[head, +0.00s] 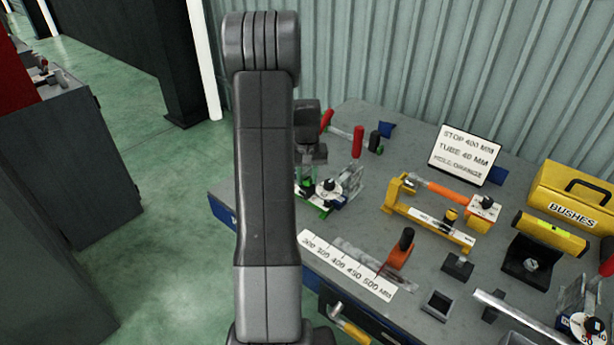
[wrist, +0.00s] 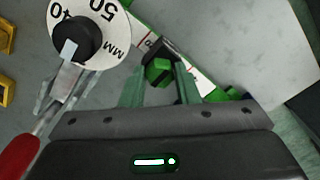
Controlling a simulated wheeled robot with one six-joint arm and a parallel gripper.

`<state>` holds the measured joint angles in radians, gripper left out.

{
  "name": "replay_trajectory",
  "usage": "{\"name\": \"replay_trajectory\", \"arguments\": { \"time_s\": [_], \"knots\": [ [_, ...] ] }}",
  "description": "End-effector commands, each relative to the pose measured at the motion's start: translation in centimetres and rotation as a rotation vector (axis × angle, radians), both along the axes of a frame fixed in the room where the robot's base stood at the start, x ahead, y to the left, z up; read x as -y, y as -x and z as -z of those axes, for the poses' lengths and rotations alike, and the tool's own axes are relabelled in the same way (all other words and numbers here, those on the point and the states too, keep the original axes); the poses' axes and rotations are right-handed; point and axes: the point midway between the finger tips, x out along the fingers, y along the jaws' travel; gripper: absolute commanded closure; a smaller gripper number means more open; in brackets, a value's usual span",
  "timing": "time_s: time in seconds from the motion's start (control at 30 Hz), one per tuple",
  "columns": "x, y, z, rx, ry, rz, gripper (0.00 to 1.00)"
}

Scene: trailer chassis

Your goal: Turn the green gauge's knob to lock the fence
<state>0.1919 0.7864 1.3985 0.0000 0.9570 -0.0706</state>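The green gauge (head: 316,208) sits on the left part of the bench, partly hidden behind my arm. Its green knob (wrist: 158,72) shows in the wrist view between my gripper's two fingers (wrist: 160,80). The fingers are apart, one on each side of the knob; I cannot tell whether they touch it. In the head view my gripper (head: 309,172) points down over the gauge. A white dial (wrist: 88,35) with a black pointer knob, marked 40, 50 and MM, lies left of the fingers; it also shows in the head view (head: 328,190). The fence cannot be made out clearly.
A red-handled toggle clamp (head: 357,142) stands close beside the gauge; its red handle (wrist: 18,156) is near my gripper.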

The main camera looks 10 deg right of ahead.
Motion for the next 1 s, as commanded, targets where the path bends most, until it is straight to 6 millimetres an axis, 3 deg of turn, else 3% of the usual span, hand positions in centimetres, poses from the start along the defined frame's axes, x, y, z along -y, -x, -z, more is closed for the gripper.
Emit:
{"name": "replay_trajectory", "arguments": {
  "time_s": [0.1, 0.47, 1.0],
  "knots": [
    [0.0, -0.01, -0.03, 0.0, 0.0, 0.0, 0.95],
    [0.01, -0.04, 0.0, 0.001, 0.0, 0.063, 0.95],
    [0.03, -0.08, -0.03, 0.003, 0.001, 0.508, 0.95]
  ]
}}
